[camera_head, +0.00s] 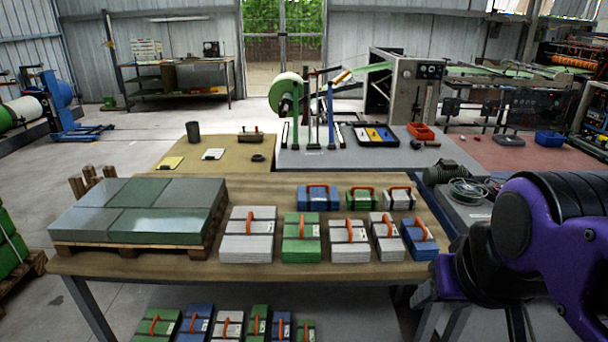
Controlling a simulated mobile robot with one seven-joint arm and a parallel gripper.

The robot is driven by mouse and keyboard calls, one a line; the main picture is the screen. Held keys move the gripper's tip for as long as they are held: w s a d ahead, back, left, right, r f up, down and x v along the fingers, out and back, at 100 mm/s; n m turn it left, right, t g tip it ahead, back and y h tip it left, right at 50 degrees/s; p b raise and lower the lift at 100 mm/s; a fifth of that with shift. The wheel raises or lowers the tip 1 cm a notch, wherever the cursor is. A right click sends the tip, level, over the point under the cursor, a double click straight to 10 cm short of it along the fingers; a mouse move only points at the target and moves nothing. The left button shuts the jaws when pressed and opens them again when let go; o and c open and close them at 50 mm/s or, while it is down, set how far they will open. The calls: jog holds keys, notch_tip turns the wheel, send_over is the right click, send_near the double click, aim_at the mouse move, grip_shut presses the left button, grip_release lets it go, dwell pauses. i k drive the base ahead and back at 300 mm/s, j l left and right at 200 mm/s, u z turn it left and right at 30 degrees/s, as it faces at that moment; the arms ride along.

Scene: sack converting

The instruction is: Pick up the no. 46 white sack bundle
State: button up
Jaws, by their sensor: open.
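Several white sack bundles with orange handles and dark straps are on the wooden table: a large white bundle (236,246) at the front left, a middle white bundle (349,253), a narrower white bundle (381,247) and a small white bundle (402,202) in the back row. Another white bundle (223,333) is below the table's front edge. Their labels are too small to read, so I cannot tell which is no. 46. My purple and black arm fills the right side, right of the table; its gripper fingers do not show.
Green bundles (292,250) and blue bundles (424,250) stand close among the white ones on the wooden table (180,268). A pallet with grey-green stacks (145,192) takes the left side. More bundles sit low in front. Machines stand behind.

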aim_at(249, 236)
jog(key=i+j+z, duration=0.15)
jog(key=j, duration=0.7)
jog(key=j+z, duration=0.1)
jog(key=j, duration=0.75)
